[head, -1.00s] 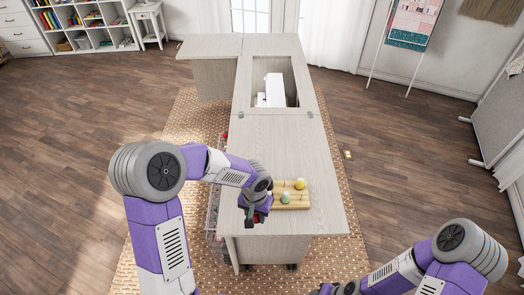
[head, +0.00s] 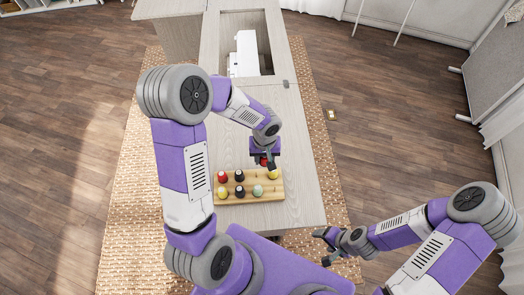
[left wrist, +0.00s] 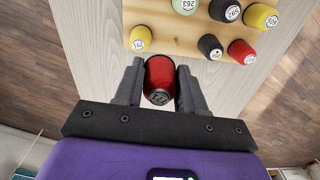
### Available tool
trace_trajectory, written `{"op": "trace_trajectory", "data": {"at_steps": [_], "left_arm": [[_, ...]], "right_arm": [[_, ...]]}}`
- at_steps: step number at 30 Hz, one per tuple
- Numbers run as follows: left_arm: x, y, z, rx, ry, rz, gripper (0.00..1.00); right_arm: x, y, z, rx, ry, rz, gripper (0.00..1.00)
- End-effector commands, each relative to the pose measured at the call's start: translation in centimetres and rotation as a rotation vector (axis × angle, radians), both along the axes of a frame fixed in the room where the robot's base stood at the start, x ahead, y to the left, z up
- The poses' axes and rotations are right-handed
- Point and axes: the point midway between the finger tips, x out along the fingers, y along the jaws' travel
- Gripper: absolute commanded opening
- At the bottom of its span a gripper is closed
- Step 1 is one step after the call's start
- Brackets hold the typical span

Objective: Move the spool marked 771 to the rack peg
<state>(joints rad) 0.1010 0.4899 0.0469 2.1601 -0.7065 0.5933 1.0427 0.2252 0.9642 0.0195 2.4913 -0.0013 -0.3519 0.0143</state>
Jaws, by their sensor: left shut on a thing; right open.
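My left gripper (head: 265,165) is shut on a red spool (left wrist: 159,80), which sits between its two fingers in the left wrist view (left wrist: 158,88). The dark label on its end appears to read 771, seen at an angle. In the head view the red spool (head: 263,161) shows just beyond the far edge of the wooden peg rack (head: 248,200). The rack's row nearest the gripper has a gap between a yellow spool (left wrist: 138,39) and a black spool (left wrist: 210,46). My right gripper (head: 325,240) is open and empty, right of the cabinet.
Other rack spools include a red one (left wrist: 241,51), a green one (left wrist: 185,5) and a yellow one (left wrist: 262,17). The rack stands on the cabinet top (head: 285,135). A white sewing machine (head: 245,52) sits in the far opening. The top right of the rack is clear.

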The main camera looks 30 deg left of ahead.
Motion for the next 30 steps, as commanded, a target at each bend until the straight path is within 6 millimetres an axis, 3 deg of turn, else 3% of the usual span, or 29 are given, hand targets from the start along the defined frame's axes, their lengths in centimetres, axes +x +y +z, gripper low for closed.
{"op": "trace_trajectory", "data": {"at_steps": [3,9,17,26,30], "left_arm": [[-0.8,1.1,0.3,0.002,0.002,0.220,0.11],[-1.5,2.2,0.1,0.003,0.000,0.446,0.11],[-1.5,2.3,-1.2,0.003,-0.001,0.482,0.11],[-1.6,2.3,-5.2,0.004,0.000,0.481,0.11],[-1.5,2.3,-4.9,0.003,-0.002,0.480,0.11]], "right_arm": [[0.0,0.0,1.5,0.000,0.000,0.001,0.69],[0.0,0.0,2.2,0.000,0.000,0.001,0.69],[0.0,0.0,1.4,0.000,-0.001,0.001,0.69],[0.0,0.0,-1.2,0.000,0.000,0.000,0.69],[0.0,0.0,-0.9,0.000,0.000,0.000,0.69]]}}
